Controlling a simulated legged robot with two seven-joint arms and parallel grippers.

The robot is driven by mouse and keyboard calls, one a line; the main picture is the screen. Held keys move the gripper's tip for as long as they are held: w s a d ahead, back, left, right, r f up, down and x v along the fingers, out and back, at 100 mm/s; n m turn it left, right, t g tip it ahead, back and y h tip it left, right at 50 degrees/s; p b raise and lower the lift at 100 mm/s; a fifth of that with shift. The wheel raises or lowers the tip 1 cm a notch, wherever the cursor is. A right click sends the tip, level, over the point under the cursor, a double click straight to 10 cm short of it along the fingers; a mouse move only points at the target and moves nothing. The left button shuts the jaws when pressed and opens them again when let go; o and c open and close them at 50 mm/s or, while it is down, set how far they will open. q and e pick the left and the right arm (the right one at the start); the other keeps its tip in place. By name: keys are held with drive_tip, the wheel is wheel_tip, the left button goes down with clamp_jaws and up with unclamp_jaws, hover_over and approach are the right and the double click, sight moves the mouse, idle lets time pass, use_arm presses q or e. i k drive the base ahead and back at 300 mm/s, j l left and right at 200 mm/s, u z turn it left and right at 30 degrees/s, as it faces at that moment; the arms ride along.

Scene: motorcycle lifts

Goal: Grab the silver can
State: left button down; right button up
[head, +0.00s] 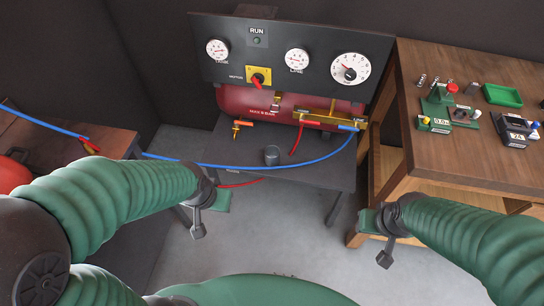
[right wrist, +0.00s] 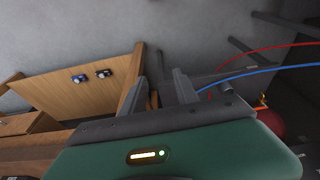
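A small grey metal can (head: 271,155) stands upright on the dark bench under the gauge panel, close to the blue hose. In the right wrist view a small grey cylinder (right wrist: 227,87) near the blue hose looks like the same can. My left gripper (head: 208,215) hangs left of the can and nearer to me, apart from it; its finger gap is not clear. My right gripper (head: 377,240) is right of the can, also nearer to me. In the right wrist view its two fingers (right wrist: 161,84) are apart with nothing held between them.
A black panel (head: 280,45) with gauges and a red tank (head: 245,105) stands behind the can. A blue hose (head: 225,165) and a red hose cross the dark bench. A wooden table (head: 420,165) with small devices and a green tray (head: 502,95) stands right. Open floor (head: 285,225) lies between my arms.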

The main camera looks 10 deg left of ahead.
sight(272, 153)
drive_tip(key=i+j+z, duration=0.25)
drive_tip(key=i+j, duration=0.15)
drive_tip(key=j, duration=0.25)
drive_tip(key=i+j+z, duration=0.3)
drive_tip(key=j, duration=0.4)
drive_tip(key=i+j+z, duration=0.15)
drive_tip(key=j, duration=0.2)
drive_tip(key=i, duration=0.05)
